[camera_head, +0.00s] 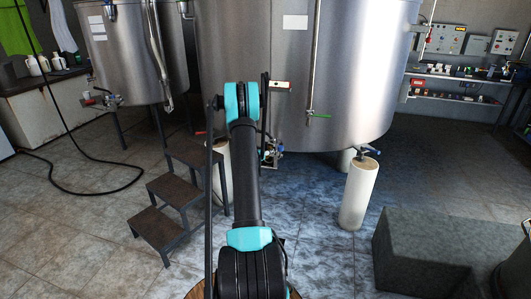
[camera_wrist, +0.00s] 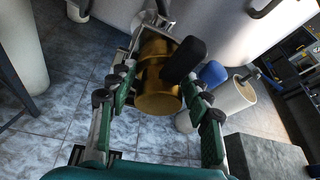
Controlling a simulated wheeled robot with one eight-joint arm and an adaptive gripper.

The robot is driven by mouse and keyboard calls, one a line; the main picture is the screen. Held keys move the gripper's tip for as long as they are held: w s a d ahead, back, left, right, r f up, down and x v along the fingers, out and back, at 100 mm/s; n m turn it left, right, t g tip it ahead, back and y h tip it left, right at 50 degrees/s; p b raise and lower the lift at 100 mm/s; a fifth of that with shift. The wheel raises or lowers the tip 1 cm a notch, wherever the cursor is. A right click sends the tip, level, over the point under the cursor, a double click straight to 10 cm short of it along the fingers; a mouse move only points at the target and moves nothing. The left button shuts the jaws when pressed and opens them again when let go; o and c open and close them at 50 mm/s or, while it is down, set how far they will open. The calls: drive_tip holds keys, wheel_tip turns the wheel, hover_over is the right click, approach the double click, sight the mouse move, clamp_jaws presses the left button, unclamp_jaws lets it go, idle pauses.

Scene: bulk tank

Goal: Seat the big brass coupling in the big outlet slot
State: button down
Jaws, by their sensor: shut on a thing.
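In the wrist view, a big brass coupling (camera_wrist: 157,92), a stepped cylinder, lies between the green-and-grey fingers of my gripper (camera_wrist: 158,80). The gripper is shut on it, one finger on each side. The coupling's far end is close to a pale metal bracket-like fitting (camera_wrist: 146,40) below the tank wall. I cannot tell whether the coupling touches it or sits in a slot. In the head view my arm hides most of this spot, and only a small cluster of fittings (camera_head: 270,153) shows beside it. The coupling cannot be made out there.
A big steel tank (camera_head: 350,75) stands ahead. A white cylinder (camera_head: 357,195) with a blue-handled valve stands right of my arm. A dark step stand (camera_head: 168,190) is on the left. A grey block (camera_head: 425,250) is at front right. A black handle (camera_wrist: 185,58) overhangs the coupling's right side.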

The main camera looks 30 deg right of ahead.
drive_tip(key=shift+f, duration=0.6)
drive_tip(key=c, duration=0.6)
unclamp_jaws()
drive_tip(key=shift+f, duration=0.1)
drive_tip(key=v, duration=1.2)
